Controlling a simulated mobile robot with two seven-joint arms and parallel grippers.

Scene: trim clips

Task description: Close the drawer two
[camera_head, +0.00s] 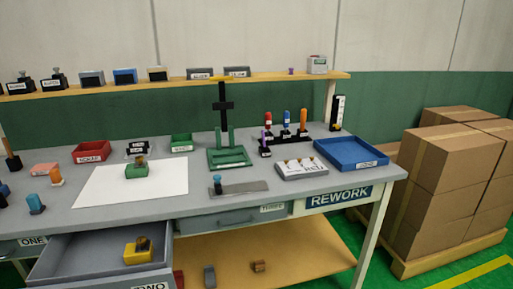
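Drawer two (75,245) is pulled out from under the workbench at the lower left. It is grey, and its label, reading TWO, is partly cut off by the bottom edge of the picture. A yellow bin (135,256) with a brown piece (143,243) stands in the right part of this drawer. Neither my left nor my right gripper is in view.
Drawer three (222,219) looks shut, right of drawer two. A label reading ONE (33,240) is at the left. The bench top (240,206) holds bins, tools and a blue tray (350,155). Boxes (450,165) stand on a pallet at right.

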